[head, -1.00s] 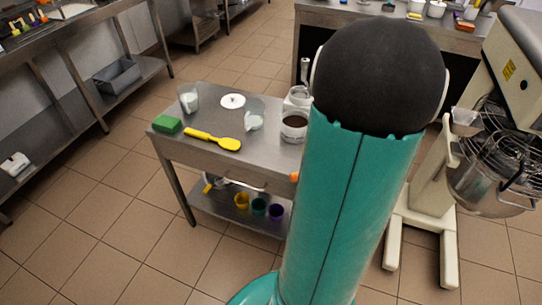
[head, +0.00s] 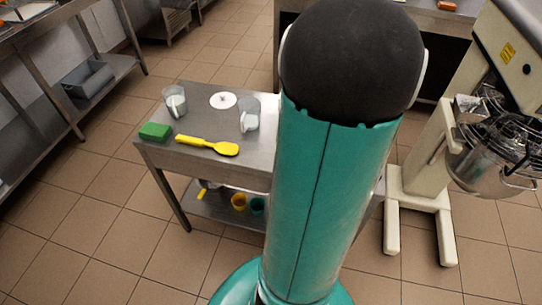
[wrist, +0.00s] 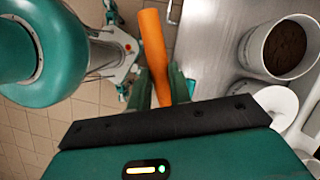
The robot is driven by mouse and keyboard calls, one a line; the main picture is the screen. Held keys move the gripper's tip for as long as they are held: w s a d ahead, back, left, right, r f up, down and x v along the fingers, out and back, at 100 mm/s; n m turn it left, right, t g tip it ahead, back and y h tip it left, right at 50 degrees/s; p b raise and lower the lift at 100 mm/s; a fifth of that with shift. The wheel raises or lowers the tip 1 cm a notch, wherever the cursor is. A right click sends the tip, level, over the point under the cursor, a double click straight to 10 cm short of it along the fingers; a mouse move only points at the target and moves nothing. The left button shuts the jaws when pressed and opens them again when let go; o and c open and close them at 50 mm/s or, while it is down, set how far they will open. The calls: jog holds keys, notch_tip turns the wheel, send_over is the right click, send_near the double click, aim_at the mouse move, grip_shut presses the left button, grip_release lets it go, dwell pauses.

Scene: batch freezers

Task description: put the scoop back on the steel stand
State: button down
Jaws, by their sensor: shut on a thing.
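My gripper (wrist: 160,88) is shut on an orange handle (wrist: 153,45) in the wrist view, which I take for the scoop's handle. The scoop's bowl is not visible. The handle is beside the edge of a steel surface (wrist: 210,45), over the floor side. In the head view my own arm hides the gripper and the scoop. The steel table (head: 255,172), with a lower shelf, stands left of my arm and is the only nearby steel stand that I can make out; a separate stand is not clearly visible.
On the table are a green sponge (head: 154,131), a yellow spatula (head: 207,144), a white disc (head: 222,100) and two clear cups (head: 174,103) (head: 249,116). A white tub of brown powder (wrist: 287,48) is near my gripper. A mixer (head: 440,140) stands right.

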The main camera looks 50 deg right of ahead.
jog(key=w+f, duration=0.4)
jog(key=w, duration=0.4)
send_near(268, 161)
jog(key=shift+w+a+f, duration=0.25)
jog(key=shift+a+f, duration=0.3)
jog(key=shift+a, duration=0.3)
jog(key=shift+w+f, duration=0.35)
jog(key=shift+f, duration=0.1)
jog(key=shift+w+f, duration=0.15)
jog(key=shift+f, duration=0.7)
jog(key=shift+w+f, duration=0.15)
jog(key=shift+f, duration=0.75)
jog(key=shift+f, duration=0.1)
jog(key=c, duration=1.3)
grip_release()
jog(key=v, duration=1.2)
jog(key=shift+s, duration=0.1)
